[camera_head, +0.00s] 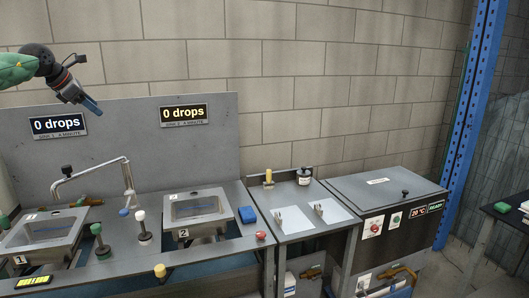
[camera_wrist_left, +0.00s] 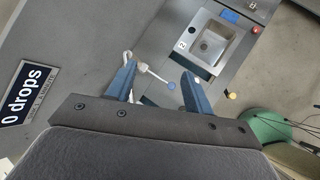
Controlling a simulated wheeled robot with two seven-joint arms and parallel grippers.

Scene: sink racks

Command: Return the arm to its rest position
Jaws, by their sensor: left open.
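My left gripper (camera_head: 91,104) is raised at the upper left of the head view, in front of the grey back panel and above the sinks. In the left wrist view its two blue fingers (camera_wrist_left: 157,90) stand apart with nothing between them. The faucet (camera_wrist_left: 150,70) shows beyond the fingers, well below them. My right gripper is in neither view.
Sink 1 (camera_head: 13,243) and sink 2 (camera_head: 173,215) sit in the counter, with the faucet (camera_head: 130,185) between them. A dark cabinet (camera_head: 345,190) and a blue post (camera_head: 470,120) stand to the right. The air around the gripper is clear.

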